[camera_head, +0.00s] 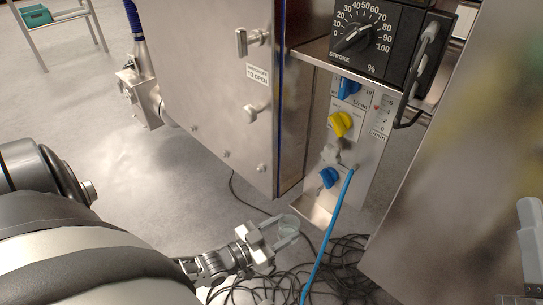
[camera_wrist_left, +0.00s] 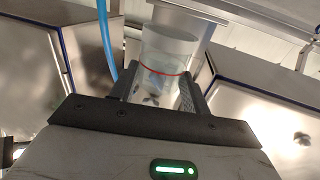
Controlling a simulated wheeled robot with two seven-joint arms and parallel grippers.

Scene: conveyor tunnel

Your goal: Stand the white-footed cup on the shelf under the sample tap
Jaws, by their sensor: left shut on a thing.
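My left gripper (camera_head: 277,238) is shut on a clear cup (camera_head: 288,225), low in front of the steel cabinet. In the left wrist view the cup (camera_wrist_left: 168,70) sits between the two fingers (camera_wrist_left: 157,92); it is see-through, with a red line around it and a paler, whitish end. I cannot tell whether that end is its foot. A small steel shelf (camera_head: 312,209) juts from the bottom of the valve panel, just above and right of the cup. The small grey tap (camera_head: 331,154) is on the panel above the shelf.
The panel carries a yellow knob (camera_head: 341,123) and a blue knob (camera_head: 328,177). A blue hose (camera_head: 334,225) hangs down past the shelf's right side. Black cables (camera_head: 338,262) lie tangled on the floor. A large steel panel (camera_head: 440,200) closes off the right.

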